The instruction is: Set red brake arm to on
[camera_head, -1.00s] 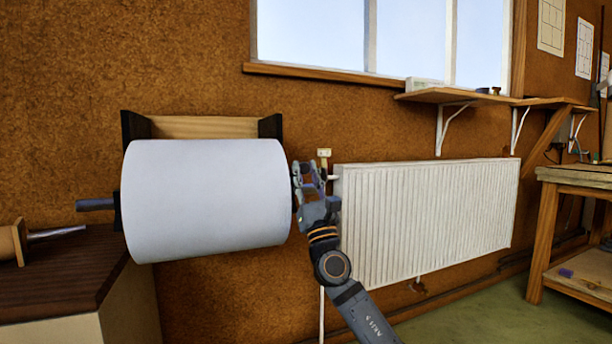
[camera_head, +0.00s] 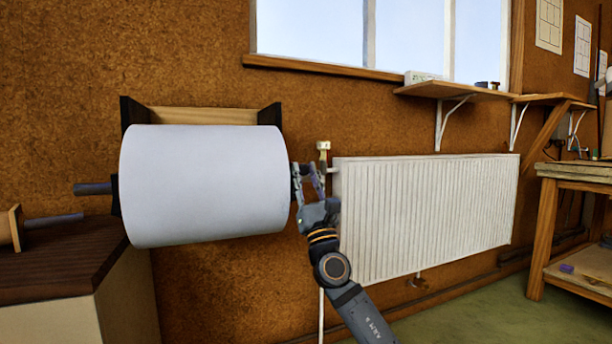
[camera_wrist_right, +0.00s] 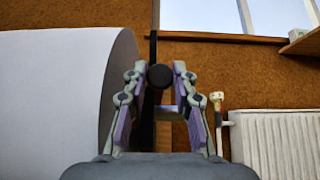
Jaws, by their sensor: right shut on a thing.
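A large white roll (camera_head: 205,188) hangs on a dark shaft (camera_head: 93,189) in a wall bracket. My right gripper (camera_head: 308,172) is at the right end of the roll, beside it. In the right wrist view the gripper (camera_wrist_right: 160,82) is shut on a dark round knob (camera_wrist_right: 160,76), which shows between the fingertips. A dark upright bar (camera_wrist_right: 153,48) rises behind the knob. No red part shows in either view, so I cannot tell which part is the brake arm or how it is set. My left gripper is not in view.
A white radiator (camera_head: 425,215) stands close to the right of my right gripper, with a pale valve (camera_head: 323,147) at its upper left. A dark wooden top (camera_head: 60,262) is at lower left. A shelf (camera_head: 455,91) is under the window. The floor at lower right is clear.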

